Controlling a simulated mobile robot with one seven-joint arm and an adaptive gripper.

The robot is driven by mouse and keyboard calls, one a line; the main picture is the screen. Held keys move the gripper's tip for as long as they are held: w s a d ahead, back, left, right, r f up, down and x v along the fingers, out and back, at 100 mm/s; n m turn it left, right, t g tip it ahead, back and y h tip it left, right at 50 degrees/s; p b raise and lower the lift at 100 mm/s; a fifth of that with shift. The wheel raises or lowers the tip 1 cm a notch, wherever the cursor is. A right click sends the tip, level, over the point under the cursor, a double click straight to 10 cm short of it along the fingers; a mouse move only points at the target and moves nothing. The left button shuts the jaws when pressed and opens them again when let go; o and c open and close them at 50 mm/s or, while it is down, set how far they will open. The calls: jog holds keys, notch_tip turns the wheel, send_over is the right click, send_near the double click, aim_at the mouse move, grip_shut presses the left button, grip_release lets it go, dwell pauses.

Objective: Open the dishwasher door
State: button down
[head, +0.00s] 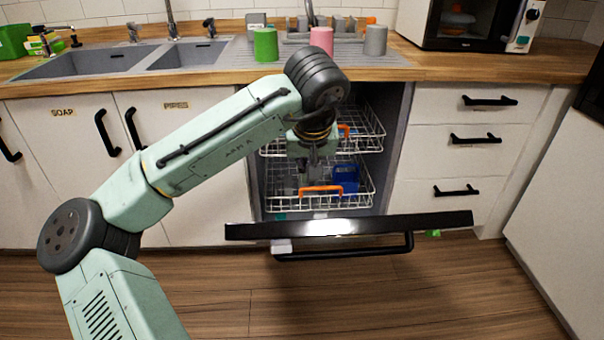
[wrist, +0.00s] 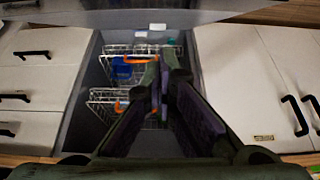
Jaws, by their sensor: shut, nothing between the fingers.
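The dishwasher door (head: 345,226) is swung down well away from its cabinet. Its dark top edge is low in front of the opening, and its black bar handle (head: 345,250) is on the front side. My gripper (head: 308,176) is shut and empty, pointing down above the racks' front, behind the door's top edge. The upper rack (head: 368,130) and lower rack (head: 355,198) show inside, both with orange handles. In the wrist view the shut fingers (wrist: 162,70) lie across the view beside the racks. Most of the door's inner face is hidden in the head view.
Drawers (head: 450,128) with black handles are to the right, and white cupboards (head: 70,130) to the left. The wooden counter (head: 480,68) above carries green, pink and grey cups and a microwave (head: 465,25). A blue item (head: 346,178) sits in the lower rack. Floor in front is clear.

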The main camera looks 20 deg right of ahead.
jog(key=f, duration=0.3)
jog(key=w+f, duration=0.1)
jog(key=f, duration=0.5)
jog(key=shift+w+d+f+p, duration=0.15)
jog(key=shift+p, duration=0.2)
jog(key=shift+s+f, duration=0.4)
